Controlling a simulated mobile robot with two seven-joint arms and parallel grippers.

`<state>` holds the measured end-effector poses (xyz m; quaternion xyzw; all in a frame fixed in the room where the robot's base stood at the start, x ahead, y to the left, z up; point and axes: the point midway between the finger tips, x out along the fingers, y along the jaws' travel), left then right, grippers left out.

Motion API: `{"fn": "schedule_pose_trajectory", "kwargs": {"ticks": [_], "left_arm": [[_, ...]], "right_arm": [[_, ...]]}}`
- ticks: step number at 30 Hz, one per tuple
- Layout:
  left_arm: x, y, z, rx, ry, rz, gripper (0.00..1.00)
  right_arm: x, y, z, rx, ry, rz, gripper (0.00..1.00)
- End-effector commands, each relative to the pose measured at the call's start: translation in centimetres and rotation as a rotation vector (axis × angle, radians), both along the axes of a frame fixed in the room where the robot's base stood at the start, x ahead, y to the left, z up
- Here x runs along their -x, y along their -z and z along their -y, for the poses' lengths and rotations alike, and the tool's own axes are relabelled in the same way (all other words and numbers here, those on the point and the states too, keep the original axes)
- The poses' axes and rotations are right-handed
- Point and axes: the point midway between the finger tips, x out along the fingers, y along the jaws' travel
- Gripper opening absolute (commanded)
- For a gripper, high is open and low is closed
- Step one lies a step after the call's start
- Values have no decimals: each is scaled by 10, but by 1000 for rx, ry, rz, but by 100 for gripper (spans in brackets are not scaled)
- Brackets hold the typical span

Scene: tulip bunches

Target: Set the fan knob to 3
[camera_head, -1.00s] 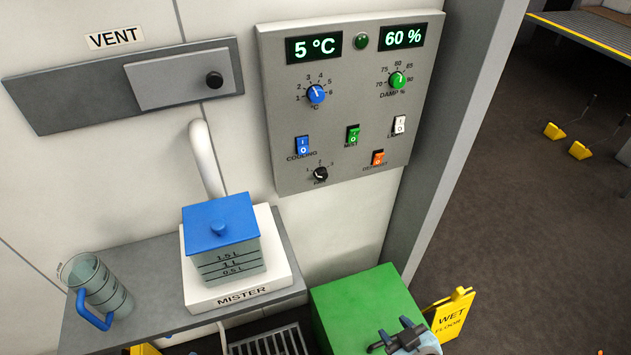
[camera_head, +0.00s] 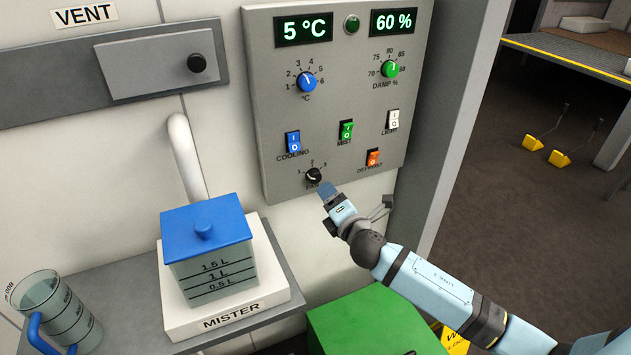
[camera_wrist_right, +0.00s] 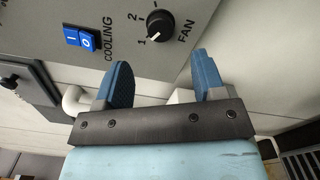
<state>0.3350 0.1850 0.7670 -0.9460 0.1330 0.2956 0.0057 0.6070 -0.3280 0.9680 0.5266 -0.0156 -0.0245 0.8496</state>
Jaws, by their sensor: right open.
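The fan knob (camera_head: 314,176) is a small black dial at the bottom of the grey control panel (camera_head: 258,100), with numbers 1 to 3 around it. In the right wrist view the fan knob (camera_wrist_right: 160,23) shows a white mark that seems to point toward 1. My right gripper (camera_head: 328,191) is just below and right of the knob in the head view, partly covering the FAN label. In the wrist view my right gripper (camera_wrist_right: 161,78) has its two blue fingers apart with nothing between them, and the knob lies beyond the fingertips. My left gripper is not in view.
Close by on the panel are the blue cooling switch (camera_head: 293,142), green mist switch (camera_head: 346,130) and orange defrost switch (camera_head: 373,157). The mister (camera_head: 207,250) stands on a shelf at lower left with a jug (camera_head: 60,310). A green box (camera_head: 370,322) is below my arm.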

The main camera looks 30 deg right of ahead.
Motion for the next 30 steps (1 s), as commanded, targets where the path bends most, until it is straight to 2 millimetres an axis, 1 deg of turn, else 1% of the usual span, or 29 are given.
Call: {"fn": "schedule_pose_trajectory", "kwargs": {"ticks": [1,3,6,10,12,16,24,25,26,27,29,30], "left_arm": [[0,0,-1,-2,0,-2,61],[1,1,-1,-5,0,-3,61],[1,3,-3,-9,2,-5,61],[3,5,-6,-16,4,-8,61],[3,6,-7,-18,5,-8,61],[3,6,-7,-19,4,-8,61],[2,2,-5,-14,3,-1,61],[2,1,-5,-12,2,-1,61],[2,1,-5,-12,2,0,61],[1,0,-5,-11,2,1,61],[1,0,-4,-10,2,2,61],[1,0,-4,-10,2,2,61]], "right_arm": [[-12,-2,1,0,1,3,63],[-27,-2,2,0,0,2,63],[-46,-1,2,-1,1,1,63],[-64,0,4,-2,0,0,63],[-70,0,4,-2,0,0,63],[-77,0,4,-2,0,-1,63],[-78,1,4,-3,0,-1,63],[-78,1,4,-3,0,-1,59],[-78,1,4,-3,0,-1,52],[-78,1,4,-3,0,-1,42],[-78,1,4,-3,0,-1,29],[-78,1,4,-3,0,-1,20]]}}
